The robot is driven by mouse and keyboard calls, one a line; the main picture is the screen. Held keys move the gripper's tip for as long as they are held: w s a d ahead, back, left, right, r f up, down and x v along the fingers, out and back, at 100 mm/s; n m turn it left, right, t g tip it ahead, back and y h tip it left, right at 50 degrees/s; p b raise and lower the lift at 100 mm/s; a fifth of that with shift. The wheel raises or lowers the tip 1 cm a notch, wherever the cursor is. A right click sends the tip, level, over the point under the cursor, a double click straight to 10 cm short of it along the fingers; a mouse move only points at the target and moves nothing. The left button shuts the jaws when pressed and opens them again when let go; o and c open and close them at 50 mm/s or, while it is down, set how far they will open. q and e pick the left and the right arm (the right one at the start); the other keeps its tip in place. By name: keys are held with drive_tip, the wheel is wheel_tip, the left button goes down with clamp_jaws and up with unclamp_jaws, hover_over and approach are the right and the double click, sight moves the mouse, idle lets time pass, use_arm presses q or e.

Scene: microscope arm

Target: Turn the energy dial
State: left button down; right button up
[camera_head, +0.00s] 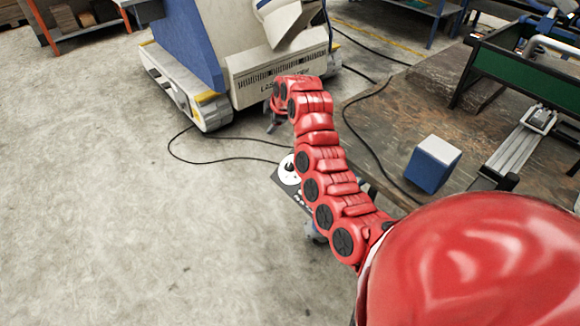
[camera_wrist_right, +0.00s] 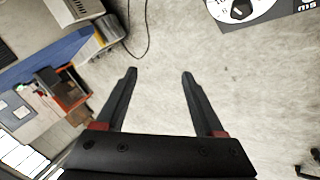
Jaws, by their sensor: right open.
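The energy dial (camera_head: 289,169) is a white disc with a black knob on a dark panel, partly hidden behind my red right arm in the head view. In the right wrist view the dial (camera_wrist_right: 243,8) shows at the top right, cut off by the frame edge. My right gripper (camera_wrist_right: 160,74) is open with nothing between its fingers. The dial lies beyond the fingertips and to their right in that view, clear of them. In the head view the gripper (camera_head: 273,122) is small, at the far end of the arm, above and left of the dial. My left gripper is not in view.
A workbench (camera_head: 400,105) stands at the right with a blue and white box (camera_head: 433,163) on it. A large white and blue machine (camera_head: 235,60) stands at the back. A black cable (camera_head: 215,160) lies on the floor. The floor at the left is clear.

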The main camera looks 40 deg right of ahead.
drive_tip(key=s+d+n+g, duration=0.25)
drive_tip(key=s+g, duration=0.25)
drive_tip(key=s, duration=0.5)
drive_tip(key=b, duration=0.3)
approach(289, 166)
drive_tip(key=shift+n, duration=0.25)
drive_tip(key=f, duration=0.3)
drive_tip(key=w+f, duration=0.1)
drive_tip(key=f, duration=0.2)
drive_tip(key=f+p, duration=0.1)
drive_tip(key=f, duration=0.1)
drive_tip(key=shift+w+d+f, duration=0.3)
drive_tip(key=shift+w+f, duration=0.05)
drive_tip(key=shift+f, duration=0.05)
clamp_jaws()
